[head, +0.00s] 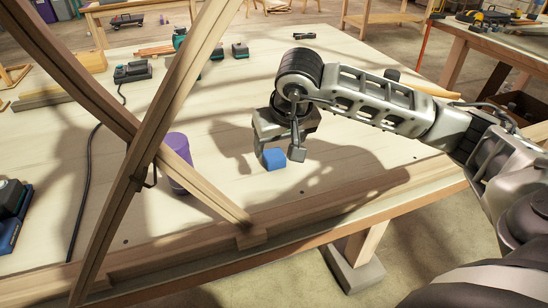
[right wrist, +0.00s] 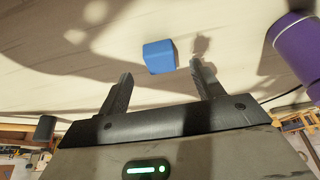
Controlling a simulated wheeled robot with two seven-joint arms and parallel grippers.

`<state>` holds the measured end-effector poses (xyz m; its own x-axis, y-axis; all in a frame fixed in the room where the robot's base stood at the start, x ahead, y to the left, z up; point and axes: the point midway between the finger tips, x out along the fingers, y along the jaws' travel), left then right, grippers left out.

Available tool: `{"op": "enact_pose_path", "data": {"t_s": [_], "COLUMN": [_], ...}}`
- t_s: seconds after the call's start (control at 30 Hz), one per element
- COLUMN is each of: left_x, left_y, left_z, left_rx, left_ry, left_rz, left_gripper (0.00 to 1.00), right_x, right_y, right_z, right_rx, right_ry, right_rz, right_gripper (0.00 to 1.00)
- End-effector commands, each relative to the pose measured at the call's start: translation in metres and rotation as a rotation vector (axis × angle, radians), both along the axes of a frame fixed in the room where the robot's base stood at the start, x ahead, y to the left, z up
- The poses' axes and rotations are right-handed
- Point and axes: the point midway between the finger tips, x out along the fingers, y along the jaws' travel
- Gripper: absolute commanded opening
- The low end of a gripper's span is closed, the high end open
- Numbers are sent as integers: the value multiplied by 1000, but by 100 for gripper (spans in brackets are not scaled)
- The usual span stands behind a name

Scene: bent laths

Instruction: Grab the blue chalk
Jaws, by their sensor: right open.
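The blue chalk (head: 274,159) is a small blue block on the pale tabletop, below my right gripper in the head view. In the right wrist view the blue chalk (right wrist: 160,56) lies just beyond the fingertips, within the gap between them. My right gripper (head: 279,156) points down, and it also shows in the right wrist view (right wrist: 162,70) with its two dark fingers apart and nothing between them. The chalk looks apart from both fingers. My left gripper is not in view.
Bent wooden laths (head: 120,185) cross on the left, in front of a purple cylinder (head: 180,160). The purple cylinder also shows in the right wrist view (right wrist: 298,48). A wooden rail (head: 330,207) runs along the near table edge. Tools and batteries (head: 132,72) lie farther back.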

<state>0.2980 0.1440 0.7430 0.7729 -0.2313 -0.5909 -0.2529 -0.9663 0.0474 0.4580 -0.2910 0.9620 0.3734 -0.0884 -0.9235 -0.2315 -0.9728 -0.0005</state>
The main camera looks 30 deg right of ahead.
Motion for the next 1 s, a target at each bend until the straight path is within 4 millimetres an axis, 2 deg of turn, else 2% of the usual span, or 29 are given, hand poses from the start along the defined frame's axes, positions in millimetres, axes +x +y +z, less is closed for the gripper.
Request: {"op": "enact_pose_path", "data": {"t_s": [0.2, 0.33, 0.63, 0.67, 0.8, 0.83, 1.0], "left_x": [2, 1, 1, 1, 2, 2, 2], "left_y": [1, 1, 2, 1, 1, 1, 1], "left_z": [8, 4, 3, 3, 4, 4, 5], "left_rx": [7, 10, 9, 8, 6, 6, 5], "left_ry": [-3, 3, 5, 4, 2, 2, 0], "left_rz": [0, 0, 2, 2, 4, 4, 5], "left_gripper": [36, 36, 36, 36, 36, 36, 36], "right_x": [14, 21, 23, 23, 23, 23, 23], "right_y": [-4, -5, -6, -6, -6, -6, -6], "right_z": [-25, -40, -45, -45, -45, -45, -45], "right_rx": [1, 0, 0, 0, -1, -1, 0], "right_ry": [6, 4, 1, 1, 1, 1, 0], "right_rz": [-1, -1, 0, 0, 0, 0, 0], "right_gripper": [66, 66, 66, 61, 22, 17, 17]}}
